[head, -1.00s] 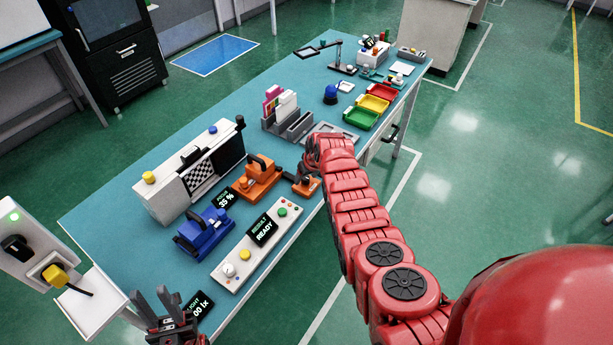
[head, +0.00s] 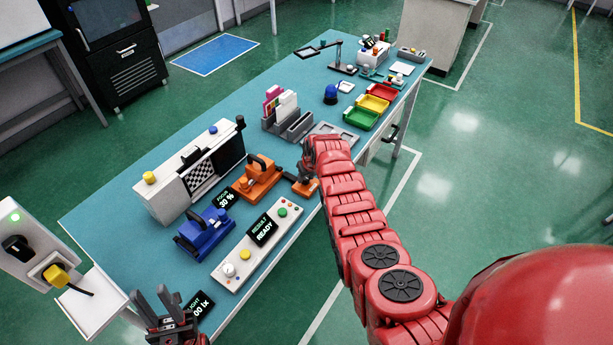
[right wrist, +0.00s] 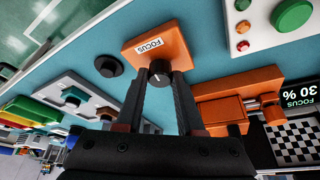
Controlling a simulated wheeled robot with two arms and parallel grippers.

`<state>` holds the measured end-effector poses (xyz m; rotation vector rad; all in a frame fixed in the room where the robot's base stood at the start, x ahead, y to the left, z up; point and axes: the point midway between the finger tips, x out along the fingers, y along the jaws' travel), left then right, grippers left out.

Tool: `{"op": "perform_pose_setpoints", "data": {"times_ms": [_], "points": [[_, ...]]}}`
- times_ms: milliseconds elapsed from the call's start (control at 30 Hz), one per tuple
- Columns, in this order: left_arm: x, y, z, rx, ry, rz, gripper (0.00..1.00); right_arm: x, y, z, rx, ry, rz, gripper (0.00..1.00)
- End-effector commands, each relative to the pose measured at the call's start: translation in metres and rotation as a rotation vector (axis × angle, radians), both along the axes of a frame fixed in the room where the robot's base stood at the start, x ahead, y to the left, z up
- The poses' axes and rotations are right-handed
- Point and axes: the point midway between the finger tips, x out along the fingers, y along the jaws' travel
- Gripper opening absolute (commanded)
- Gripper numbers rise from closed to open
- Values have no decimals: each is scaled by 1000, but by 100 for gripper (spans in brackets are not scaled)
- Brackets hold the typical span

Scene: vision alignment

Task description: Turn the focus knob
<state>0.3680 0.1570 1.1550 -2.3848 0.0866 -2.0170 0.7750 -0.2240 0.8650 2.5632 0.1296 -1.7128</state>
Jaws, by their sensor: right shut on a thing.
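The focus knob (right wrist: 159,73) is a small black dial with a white mark on an orange block labelled FOCUS (right wrist: 150,45). My right gripper (right wrist: 160,80) has its two fingers on either side of the knob, shut on it. In the head view the orange block (head: 304,188) is partly covered by my right gripper (head: 306,172). The focus display (head: 227,199) reads 30 %, also in the right wrist view (right wrist: 297,98). My left gripper (head: 160,300) is open and empty at the table's near left end.
The orange device (head: 258,180), blue device (head: 205,235) and button panel (head: 256,246) with its READY display stand close by. A white box with a checkerboard (head: 165,195) is behind. Grey holders (head: 287,120) and coloured bins (head: 362,117) stand further right.

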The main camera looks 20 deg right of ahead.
Motion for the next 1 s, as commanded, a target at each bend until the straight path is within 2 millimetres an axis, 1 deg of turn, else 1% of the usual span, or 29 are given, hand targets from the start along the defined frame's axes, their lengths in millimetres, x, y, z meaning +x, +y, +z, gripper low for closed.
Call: {"op": "perform_pose_setpoints", "data": {"times_ms": [233,400,600,800,1000], "points": [[0,0,-1,0,0,0,35,0,3,-2,-2,2,-163,0],[0,0,-8,0,0,0,35,0,3,-3,-1,1,-277,0],[0,0,-16,0,0,0,35,1,4,-2,-1,-2,-374,0],[0,0,-20,0,0,0,35,1,4,0,1,-2,-423,0],[0,0,-20,0,0,0,35,1,4,0,1,-1,-435,0]]}}
